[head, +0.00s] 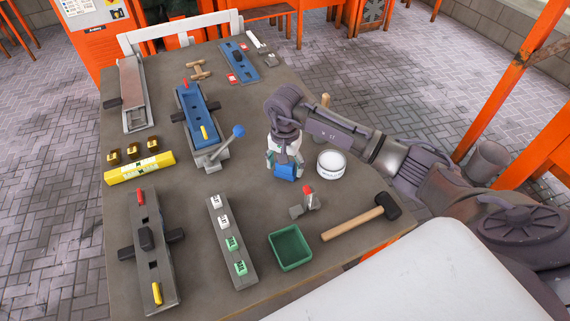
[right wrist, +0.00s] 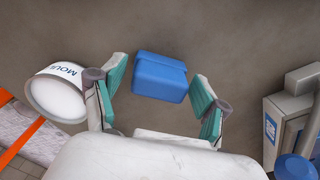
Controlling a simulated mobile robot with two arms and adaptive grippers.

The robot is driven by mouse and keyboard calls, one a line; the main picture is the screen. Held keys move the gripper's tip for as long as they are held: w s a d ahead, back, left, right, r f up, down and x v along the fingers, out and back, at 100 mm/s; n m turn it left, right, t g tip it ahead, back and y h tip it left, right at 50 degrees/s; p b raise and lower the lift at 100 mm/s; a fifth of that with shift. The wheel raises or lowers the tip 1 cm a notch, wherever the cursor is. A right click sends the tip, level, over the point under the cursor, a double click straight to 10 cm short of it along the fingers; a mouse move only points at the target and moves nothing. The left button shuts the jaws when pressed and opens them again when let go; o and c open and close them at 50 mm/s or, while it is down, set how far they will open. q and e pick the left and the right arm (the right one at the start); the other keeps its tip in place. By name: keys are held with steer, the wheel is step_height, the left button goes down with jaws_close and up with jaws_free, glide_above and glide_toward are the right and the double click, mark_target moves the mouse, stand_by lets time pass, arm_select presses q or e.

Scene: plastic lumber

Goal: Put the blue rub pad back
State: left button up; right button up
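The blue rub pad (head: 285,172) is a small blue block near the middle of the table, just below my right gripper (head: 284,158) in the head view. In the right wrist view the pad (right wrist: 160,77) shows between the two teal-lined fingers of my right gripper (right wrist: 159,80). The fingers are spread, with a gap on each side of the pad. The pad looks to be on the table and not gripped. My left gripper is not in view.
A white tub (head: 331,165) stands close to the right of the gripper; it also shows in the right wrist view (right wrist: 58,92). A blue-knobbed lever fixture (head: 211,158) is to the left. A green tray (head: 290,248) and a mallet (head: 352,222) lie nearer the front.

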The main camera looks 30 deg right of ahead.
steer(key=shift+r, duration=0.15)
step_height(320, 180, up, 12)
steer(key=b, duration=0.3)
stand_by(0.4)
stand_by(1.1)
